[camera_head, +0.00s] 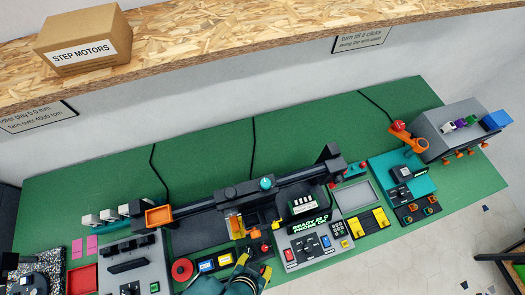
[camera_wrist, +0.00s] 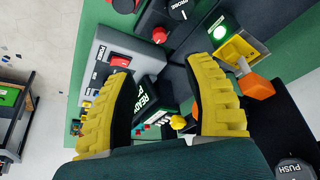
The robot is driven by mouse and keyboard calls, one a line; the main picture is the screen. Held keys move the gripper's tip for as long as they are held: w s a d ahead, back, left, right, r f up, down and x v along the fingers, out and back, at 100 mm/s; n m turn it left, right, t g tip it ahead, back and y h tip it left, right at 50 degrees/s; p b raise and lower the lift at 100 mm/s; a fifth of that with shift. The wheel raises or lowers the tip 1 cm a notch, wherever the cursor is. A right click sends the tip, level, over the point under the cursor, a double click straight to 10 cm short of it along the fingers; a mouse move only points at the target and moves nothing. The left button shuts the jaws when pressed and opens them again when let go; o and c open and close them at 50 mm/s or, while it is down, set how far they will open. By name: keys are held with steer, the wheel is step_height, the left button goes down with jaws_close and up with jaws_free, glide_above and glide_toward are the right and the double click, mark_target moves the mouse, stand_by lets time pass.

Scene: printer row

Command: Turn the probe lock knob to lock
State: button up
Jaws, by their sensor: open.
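A black round knob (camera_wrist: 181,8) with white lettering that seems to read PROBE is at the top edge of the wrist view, partly cut off. Its lock position cannot be read. A red knob or button (camera_wrist: 158,35) lies just below and left of it. My gripper (camera_wrist: 162,68) has two yellow ribbed fingers spread wide with nothing between them. The black knob is beyond the fingertips, apart from them. In the head view my gripper (camera_head: 253,266) is low in the centre, at the front of the printer. I cannot pick out the black knob there.
A grey control panel (camera_head: 312,245) with a READY display stands right of my gripper. A red round knob (camera_head: 182,269) is to the left. The dark printer rail (camera_head: 225,196) crosses behind.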

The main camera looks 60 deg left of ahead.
mark_target(264, 249)
steer(key=b+x, duration=0.1)
steer(key=x, duration=1.3)
steer(key=shift+w+b, duration=0.1)
steer(key=shift+b, duration=0.25)
jaws_close()
